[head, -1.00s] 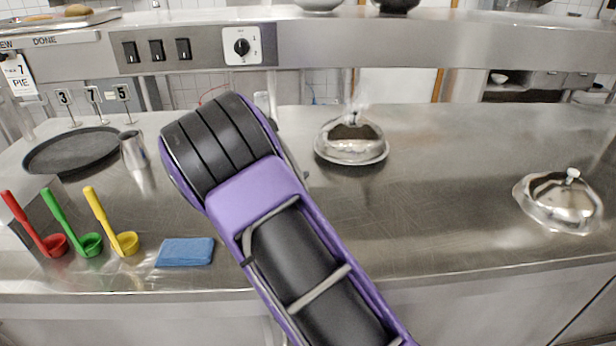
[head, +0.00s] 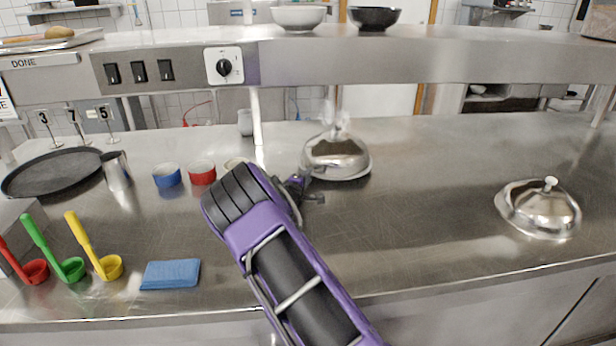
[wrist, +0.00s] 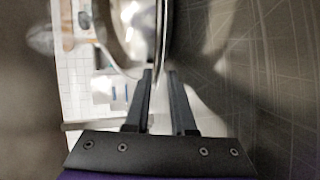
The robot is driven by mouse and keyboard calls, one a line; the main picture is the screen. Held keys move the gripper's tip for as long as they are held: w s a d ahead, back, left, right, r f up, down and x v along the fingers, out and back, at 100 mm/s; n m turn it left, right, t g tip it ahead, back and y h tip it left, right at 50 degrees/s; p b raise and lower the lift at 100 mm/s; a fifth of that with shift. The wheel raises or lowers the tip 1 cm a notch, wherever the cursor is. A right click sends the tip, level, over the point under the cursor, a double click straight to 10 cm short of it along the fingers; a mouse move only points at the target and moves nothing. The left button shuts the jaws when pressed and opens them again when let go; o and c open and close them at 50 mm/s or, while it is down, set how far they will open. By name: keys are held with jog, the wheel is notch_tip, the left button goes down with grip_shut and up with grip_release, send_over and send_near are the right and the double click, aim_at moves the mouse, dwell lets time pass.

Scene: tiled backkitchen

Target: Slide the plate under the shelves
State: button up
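A round metal plate with a shiny dome (head: 338,152) stands on the steel counter near the back, just in front of the overhead shelf; faint steam rises above it. A second domed plate (head: 540,208) stands at the right, nearer the front edge. My gripper (head: 306,187) is at the left front rim of the back plate. In the wrist view my gripper (wrist: 160,76) has its two fingers apart, with the plate's shiny curved rim (wrist: 160,40) just beyond the fingertips. I cannot tell whether the rim lies between the fingers or touches the left one.
The raised steel shelf (head: 440,62) spans the counter, held by posts (head: 256,115). Counter between the domes is clear.

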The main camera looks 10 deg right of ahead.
jog(key=shift+w+d, duration=0.2)
jog(key=shift+w, duration=0.15)
grip_shut()
jog(key=shift+f, duration=0.1)
dwell(1.2)
